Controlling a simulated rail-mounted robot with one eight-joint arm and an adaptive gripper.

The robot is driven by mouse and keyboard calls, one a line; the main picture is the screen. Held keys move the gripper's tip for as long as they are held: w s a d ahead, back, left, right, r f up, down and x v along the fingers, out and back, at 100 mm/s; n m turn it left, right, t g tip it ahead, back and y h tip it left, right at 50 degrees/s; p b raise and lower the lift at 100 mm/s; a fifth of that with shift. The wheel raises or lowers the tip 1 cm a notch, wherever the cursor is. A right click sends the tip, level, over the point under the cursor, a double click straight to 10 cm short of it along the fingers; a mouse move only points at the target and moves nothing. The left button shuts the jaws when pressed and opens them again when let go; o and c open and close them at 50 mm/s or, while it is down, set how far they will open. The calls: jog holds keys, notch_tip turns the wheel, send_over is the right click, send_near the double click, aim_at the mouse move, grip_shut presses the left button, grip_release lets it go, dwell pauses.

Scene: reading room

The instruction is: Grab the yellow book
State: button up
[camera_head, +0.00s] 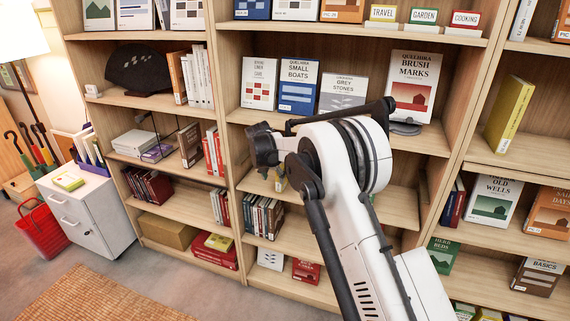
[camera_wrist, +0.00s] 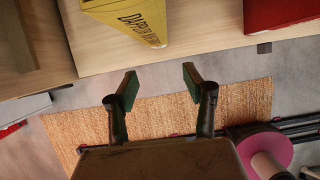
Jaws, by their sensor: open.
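In the wrist view a yellow book (camera_wrist: 135,18) with dark spine lettering lies at the top edge, on a light wooden shelf and partly cut off. My gripper (camera_wrist: 158,82) is open and empty, its two fingers apart just below the shelf edge and short of the book. In the head view my gripper (camera_head: 264,147) is at the middle bay; its fingers are not clear. A yellow patch (camera_head: 281,183) shows just below it, mostly hidden. A yellow-green book (camera_head: 508,115) stands tilted on the right shelf. I cannot tell which one the wrist view shows.
A small yellow item (camera_head: 220,242) lies on red books low at left. Upright books, including Brush Marks (camera_head: 412,85), stand behind my arm. A white cabinet (camera_head: 88,212) and a red basket (camera_head: 42,228) stand at left. A red object (camera_wrist: 282,14) lies right in the wrist view.

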aim_at(279, 188)
jog(key=w, duration=0.1)
jog(key=w+d+f, duration=0.1)
jog(key=w, duration=0.2)
jog(key=shift+w+d+f, duration=0.45)
jog(key=shift+w+f, duration=0.05)
jog(key=shift+f, duration=0.35)
jog(key=shift+f+b, duration=0.25)
jog(key=shift+b, duration=0.1)
dwell(0.3)
grip_shut()
